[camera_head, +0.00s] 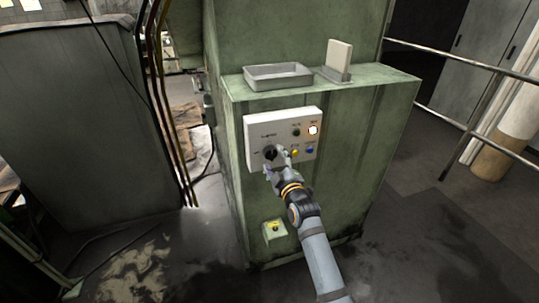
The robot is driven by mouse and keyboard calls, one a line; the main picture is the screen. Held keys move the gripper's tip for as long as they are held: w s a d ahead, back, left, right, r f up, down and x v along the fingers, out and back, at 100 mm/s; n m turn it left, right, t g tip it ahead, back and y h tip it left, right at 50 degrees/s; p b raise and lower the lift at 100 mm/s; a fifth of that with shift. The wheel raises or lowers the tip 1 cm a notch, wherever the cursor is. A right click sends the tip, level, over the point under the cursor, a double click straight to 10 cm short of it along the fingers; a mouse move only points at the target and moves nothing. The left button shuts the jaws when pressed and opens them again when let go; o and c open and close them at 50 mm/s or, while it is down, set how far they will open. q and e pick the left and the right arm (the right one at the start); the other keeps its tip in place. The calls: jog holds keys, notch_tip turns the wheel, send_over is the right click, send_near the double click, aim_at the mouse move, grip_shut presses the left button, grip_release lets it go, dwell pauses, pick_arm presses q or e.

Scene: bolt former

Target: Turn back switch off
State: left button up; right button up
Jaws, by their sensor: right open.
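A white control panel (283,135) is mounted on the front of the green machine cabinet (360,125). A dark rotary switch (270,153) sits at its lower left; its exact setting is too small to read. A bright white lamp (313,130) shows at the panel's upper right. Small yellow and blue buttons lie below it. My right gripper (277,161) is open at the panel's lower edge, with its fingers close around or beside the switch. I cannot tell whether they touch it. My left gripper is not in view.
A grey tray (278,76) and an upright pale plate in a holder (338,60) stand on the cabinet's ledge. A small yellow box (274,229) is low on the cabinet. A metal railing (470,130) runs at right. Floor is open at lower right.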

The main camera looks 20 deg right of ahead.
aim_at(272, 158)
jog(key=w, duration=0.1)
jog(key=w+b, duration=0.1)
jog(key=w, duration=0.1)
jog(key=shift+f, duration=0.35)
jog(key=shift+r+m, duration=0.1)
jog(key=shift+m, duration=1)
jog(key=shift+s+m, duration=0.15)
jog(key=shift+m, duration=0.95)
jog(key=m+p, duration=0.1)
jog(key=r+m+p, duration=0.1)
jog(key=m, duration=0.1)
jog(key=shift+s+r+m+p, duration=0.1)
jog(key=shift+s+m+p, duration=0.1)
jog(key=shift+m+p, duration=0.5)
jog(key=shift+m, duration=0.3)
jog(key=shift+f+m, duration=0.4)
jog(key=shift+m, duration=0.4)
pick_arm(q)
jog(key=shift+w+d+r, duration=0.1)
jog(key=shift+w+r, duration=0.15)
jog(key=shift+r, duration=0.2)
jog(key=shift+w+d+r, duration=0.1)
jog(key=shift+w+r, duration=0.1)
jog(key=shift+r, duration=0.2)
